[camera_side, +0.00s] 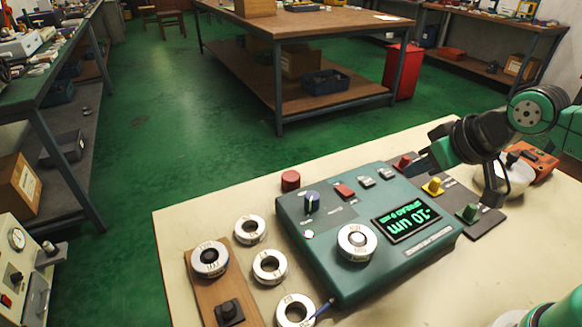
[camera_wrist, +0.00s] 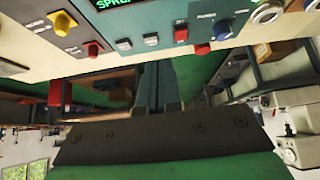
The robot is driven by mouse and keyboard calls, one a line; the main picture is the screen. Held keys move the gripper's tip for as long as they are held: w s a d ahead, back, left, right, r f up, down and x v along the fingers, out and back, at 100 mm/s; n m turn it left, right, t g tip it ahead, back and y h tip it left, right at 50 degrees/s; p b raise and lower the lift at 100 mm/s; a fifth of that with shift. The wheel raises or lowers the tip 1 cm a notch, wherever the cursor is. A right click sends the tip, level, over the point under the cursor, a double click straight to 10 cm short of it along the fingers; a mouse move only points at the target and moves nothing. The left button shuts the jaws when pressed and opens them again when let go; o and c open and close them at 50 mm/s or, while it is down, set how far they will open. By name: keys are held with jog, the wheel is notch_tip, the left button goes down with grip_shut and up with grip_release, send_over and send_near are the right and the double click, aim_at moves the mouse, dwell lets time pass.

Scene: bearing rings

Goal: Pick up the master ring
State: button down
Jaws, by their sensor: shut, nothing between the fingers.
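Several silver rings with dark lettering show in the side view. One ring (camera_side: 209,258) sits around a dark post on a wooden board, and another ring (camera_side: 357,242) sits on the green gauge box (camera_side: 335,285). Loose rings lie on the bench between them: an upper one (camera_side: 250,230), a middle one (camera_side: 270,267) and a lower one (camera_side: 295,311). The lettering is too small to tell surely which is the master ring. My gripper (camera_side: 428,160) is above the right end of the gauge box, apart from every ring. Its fingers (camera_wrist: 158,88) are shut and empty in the wrist view.
The gauge box has a lit display (camera_side: 407,217), a blue knob (camera_side: 312,201) and buttons. A dark strip with red, yellow and green knobs (camera_side: 468,213) lies at its right. A red cap (camera_side: 291,180) stands behind it. The wooden board (camera_side: 205,298) carries another black knob.

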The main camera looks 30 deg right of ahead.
dwell(0.3)
grip_release()
jog(key=n+g, duration=0.4)
jog(key=g, duration=0.3)
send_over(358, 237)
jog(key=f, duration=0.3)
jog(key=shift+w+d, duration=0.1)
jog(key=shift+d, duration=0.2)
jog(key=shift+a+f, duration=0.1)
jog(key=shift+a, duration=0.1)
jog(key=shift+a+f, duration=0.15)
jog(key=shift+f, duration=2.7)
